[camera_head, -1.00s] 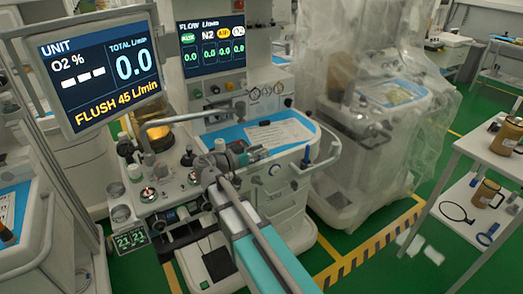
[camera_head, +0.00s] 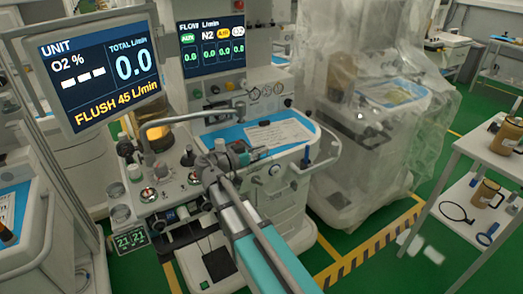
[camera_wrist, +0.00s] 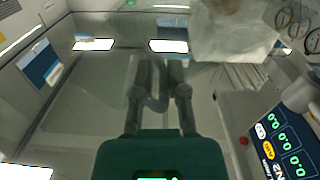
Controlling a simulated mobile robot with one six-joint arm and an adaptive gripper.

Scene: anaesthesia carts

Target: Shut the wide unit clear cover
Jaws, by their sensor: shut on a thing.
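My gripper (camera_head: 238,154) is over the front of the wide unit (camera_head: 285,192), by the left end of its blue work surface (camera_head: 248,136). In the wrist view my gripper (camera_wrist: 159,68) has its two dark fingers close together, with a grey rounded shape between them. It looks shut on part of the clear cover, but I cannot tell which part. The cover is see-through and its outline is hard to make out. A large glassy pane with faint edges fills the middle of the wrist view. How far the cover stands open cannot be told.
A monitor (camera_head: 98,68) stands to the left and a flow display (camera_head: 211,47) behind. A plastic-draped machine (camera_head: 365,120) is close on the right. A white side table (camera_head: 478,158) with mugs is farther right.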

